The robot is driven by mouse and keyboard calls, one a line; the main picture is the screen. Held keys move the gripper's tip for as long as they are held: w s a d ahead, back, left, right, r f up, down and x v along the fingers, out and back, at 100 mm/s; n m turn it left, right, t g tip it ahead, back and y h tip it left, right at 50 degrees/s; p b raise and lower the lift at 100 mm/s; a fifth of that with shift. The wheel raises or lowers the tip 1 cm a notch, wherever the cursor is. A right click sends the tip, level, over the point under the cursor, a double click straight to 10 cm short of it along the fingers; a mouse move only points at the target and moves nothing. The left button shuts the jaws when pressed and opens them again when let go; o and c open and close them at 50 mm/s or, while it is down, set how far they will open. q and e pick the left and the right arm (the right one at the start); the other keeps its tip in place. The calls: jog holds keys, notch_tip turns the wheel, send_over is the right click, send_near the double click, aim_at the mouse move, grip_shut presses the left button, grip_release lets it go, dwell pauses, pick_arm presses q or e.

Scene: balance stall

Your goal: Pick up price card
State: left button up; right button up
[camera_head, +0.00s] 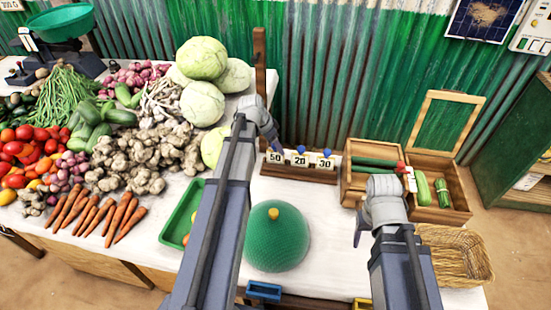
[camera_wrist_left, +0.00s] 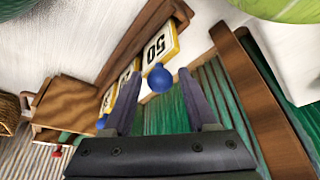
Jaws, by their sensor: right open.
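Three white price cards with yellow edges and blue knobs stand in a wooden rack (camera_head: 300,175) at the back of the table: the 50 card (camera_head: 275,158), the 20 card (camera_head: 300,160) and the 30 card (camera_head: 325,163). My left gripper (camera_head: 275,143) is just above the 50 card. In the left wrist view its two fingers (camera_wrist_left: 160,92) are apart, with the blue knob (camera_wrist_left: 159,78) of the 50 card (camera_wrist_left: 158,48) showing between them. I cannot tell whether they touch it. My right gripper (camera_head: 359,236) is open and empty above the table's right part.
A green domed cover (camera_head: 276,240) stands on the white table between my arms. Wooden crates (camera_head: 440,205) with cucumbers are right of the rack, a straw basket (camera_head: 457,255) at the front right. Cabbages (camera_head: 202,104) and heaped vegetables fill the left. A wooden post (camera_head: 259,65) rises behind my left gripper.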

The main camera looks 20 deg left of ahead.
pick_arm(q)
grip_shut()
dwell(0.6)
